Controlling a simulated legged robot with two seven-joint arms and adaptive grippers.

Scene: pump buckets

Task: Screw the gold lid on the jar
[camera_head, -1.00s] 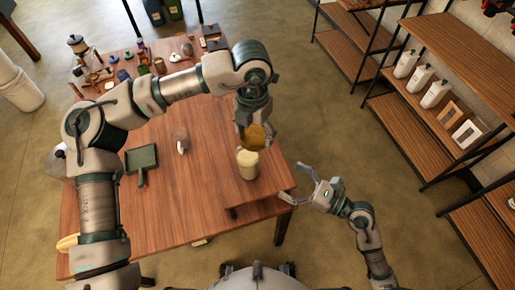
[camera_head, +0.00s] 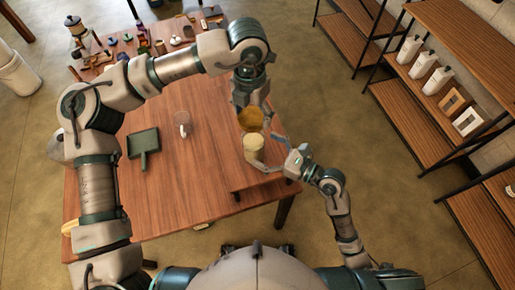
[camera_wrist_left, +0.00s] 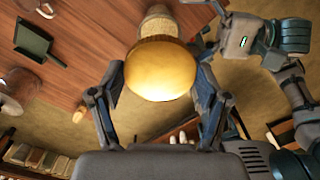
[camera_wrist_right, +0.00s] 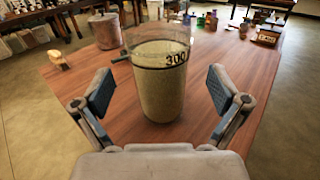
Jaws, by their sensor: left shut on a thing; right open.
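The gold lid (camera_head: 251,118) is held by my left gripper (camera_head: 252,110), just above and behind the jar in the head view. In the left wrist view the round gold lid (camera_wrist_left: 161,69) sits between both fingers. The jar (camera_head: 254,150) stands upright on the table near its right edge, full of pale grainy stuff. In the right wrist view the clear jar (camera_wrist_right: 160,80) is marked 300, its top is uncovered, and it stands between the fingers. My right gripper (camera_head: 271,153) is open around the jar, with gaps showing on both sides in the right wrist view.
The wooden table (camera_head: 205,190) also bears a green dustpan-like tray (camera_head: 143,142) and a clear mug (camera_head: 183,122). Shelves (camera_head: 440,105) with white bottles stand at the right.

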